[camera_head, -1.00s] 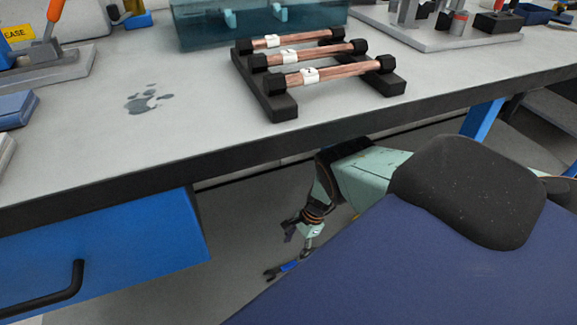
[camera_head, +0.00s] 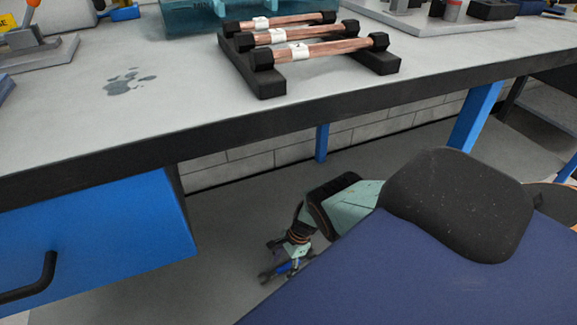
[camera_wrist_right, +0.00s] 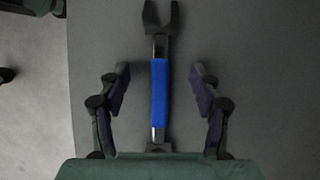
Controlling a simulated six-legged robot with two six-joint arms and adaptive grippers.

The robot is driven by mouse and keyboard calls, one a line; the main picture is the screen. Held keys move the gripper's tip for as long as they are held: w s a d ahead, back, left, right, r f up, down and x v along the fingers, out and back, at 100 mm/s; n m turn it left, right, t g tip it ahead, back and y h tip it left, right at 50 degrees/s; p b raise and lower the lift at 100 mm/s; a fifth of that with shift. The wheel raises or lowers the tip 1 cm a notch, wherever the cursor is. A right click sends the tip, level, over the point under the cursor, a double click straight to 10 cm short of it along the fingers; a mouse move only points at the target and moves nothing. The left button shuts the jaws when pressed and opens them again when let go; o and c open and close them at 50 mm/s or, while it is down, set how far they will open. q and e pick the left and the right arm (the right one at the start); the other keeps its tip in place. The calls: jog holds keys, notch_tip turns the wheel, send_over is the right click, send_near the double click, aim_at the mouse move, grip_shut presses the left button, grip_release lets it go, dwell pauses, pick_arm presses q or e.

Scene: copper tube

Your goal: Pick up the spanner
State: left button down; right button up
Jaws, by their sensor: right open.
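The spanner has a blue grip and a dark open-ended head. In the right wrist view the spanner (camera_wrist_right: 159,92) lies between the two spread fingers of my right gripper (camera_wrist_right: 160,85), with clear gaps on both sides. Its head points away from the palm, and its lower end is close to the palm. In the head view the spanner (camera_head: 266,275) shows low under the bench edge, partly covered by my right gripper (camera_head: 284,258), which is open. My left gripper is not in view.
The workbench (camera_head: 180,100) spans the upper view, with a rack of copper tubes (camera_head: 310,50) on it. A blue drawer unit (camera_head: 100,245) with a black handle is at the left. A blue bench leg (camera_head: 474,118) stands at the right. Grey floor is open beneath the bench.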

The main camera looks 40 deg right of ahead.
jog(key=shift+f, duration=0.25)
dwell(0.5)
jog(key=c, duration=1.3)
